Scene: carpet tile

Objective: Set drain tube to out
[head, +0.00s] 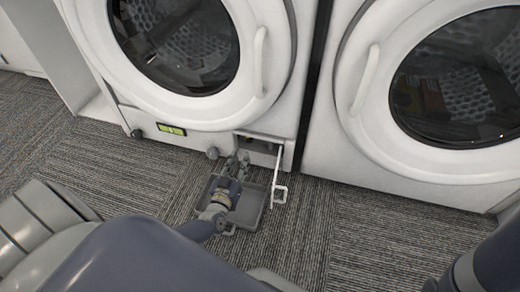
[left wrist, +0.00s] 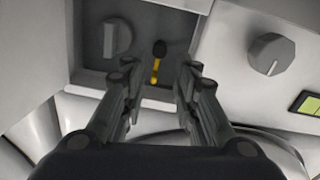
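The drain tube (left wrist: 157,49) is a short yellow-orange tube with a black cap, inside a dark recess (left wrist: 90,77) low on the left washing machine. My left gripper (left wrist: 159,72) is open, with its fingers on either side of the tube's line in the left wrist view. I see a gap on both sides and cannot tell how far the fingertips are from the tube in depth. In the head view the left gripper (head: 240,158) is at the recess (head: 262,145) and hides the tube. My right gripper is out of view.
A round filter knob (left wrist: 118,38) sits beside the tube in the recess. The white flap (head: 278,178) stands open right of my left gripper. A grey tray (head: 252,212) lies below on the carpet. An outer knob (left wrist: 270,55) and green display (head: 171,129) are on the machine front.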

